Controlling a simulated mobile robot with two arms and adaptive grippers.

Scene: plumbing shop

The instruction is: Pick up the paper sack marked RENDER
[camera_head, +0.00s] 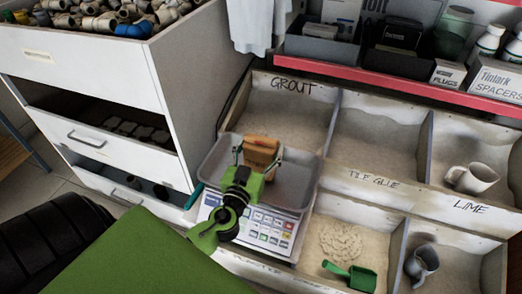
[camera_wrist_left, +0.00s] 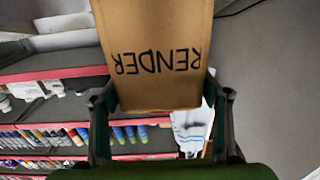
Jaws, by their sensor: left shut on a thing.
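The brown paper sack marked RENDER (camera_head: 262,149) is between the fingers of my left gripper (camera_head: 259,158), at the scale's metal pan. In the left wrist view the sack (camera_wrist_left: 155,50) fills the upper middle, its lettering upside down, with a finger of the gripper (camera_wrist_left: 160,97) on each side. The gripper is shut on the sack. I cannot tell whether the sack's base touches the pan or hangs above it. My right gripper is in neither view.
The scale (camera_head: 254,229) stands among sand-filled bins labelled GROUT, TILE GLUE and LIME. A mug (camera_head: 472,178), a grey jug (camera_head: 422,264) and a green scoop (camera_head: 350,276) lie in bins. A white drawer cabinet (camera_head: 180,85) stands left; a red-edged shelf (camera_head: 400,80) runs behind.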

